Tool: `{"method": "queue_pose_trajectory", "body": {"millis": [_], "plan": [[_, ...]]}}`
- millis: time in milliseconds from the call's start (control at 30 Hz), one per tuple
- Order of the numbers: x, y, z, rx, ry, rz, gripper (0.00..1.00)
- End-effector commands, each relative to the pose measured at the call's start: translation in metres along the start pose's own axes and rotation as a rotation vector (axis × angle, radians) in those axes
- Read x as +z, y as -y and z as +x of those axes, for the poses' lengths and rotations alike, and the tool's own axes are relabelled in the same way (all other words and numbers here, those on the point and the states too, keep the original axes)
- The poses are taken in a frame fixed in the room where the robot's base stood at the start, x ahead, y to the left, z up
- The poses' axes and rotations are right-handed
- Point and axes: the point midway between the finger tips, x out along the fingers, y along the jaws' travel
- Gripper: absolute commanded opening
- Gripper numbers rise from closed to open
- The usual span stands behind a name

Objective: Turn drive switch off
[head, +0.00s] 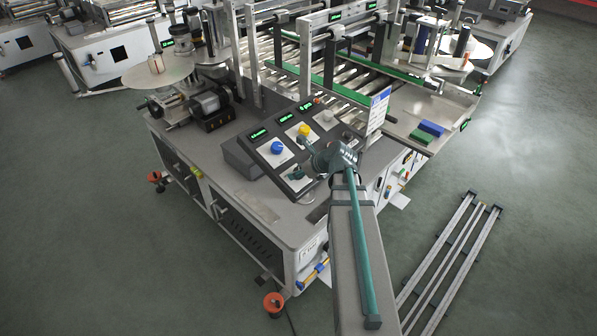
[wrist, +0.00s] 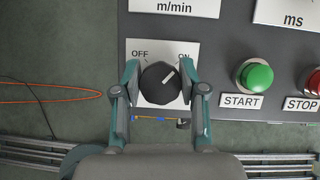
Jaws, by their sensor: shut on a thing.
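The drive switch (wrist: 158,90) is a black round knob on a white plate, seen in the wrist view between the OFF label (wrist: 140,54) and the ON label (wrist: 184,57). Its white pointer line is turned up and right, toward ON. My gripper (wrist: 160,76) has one teal finger on each side of the knob and is shut on it. In the head view my gripper (head: 297,174) is at the near end of the sloped control panel (head: 243,158); the switch is hard to make out there.
In the wrist view a green START button (wrist: 254,75) and a red STOP button (wrist: 315,82) sit right of the switch. In the head view a blue knob (head: 278,147) and a yellow knob (head: 304,130) are on the panel. A white sign (head: 378,109) stands behind my arm.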

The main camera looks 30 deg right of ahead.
Motion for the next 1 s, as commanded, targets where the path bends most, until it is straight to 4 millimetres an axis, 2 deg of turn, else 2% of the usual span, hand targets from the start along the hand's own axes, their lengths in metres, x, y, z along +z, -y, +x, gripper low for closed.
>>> {"method": "queue_pose_trajectory", "body": {"millis": [1000], "plan": [[0.0012, -0.0005, 0.0003, 0.389, 0.002, -0.832, 0.07]]}}
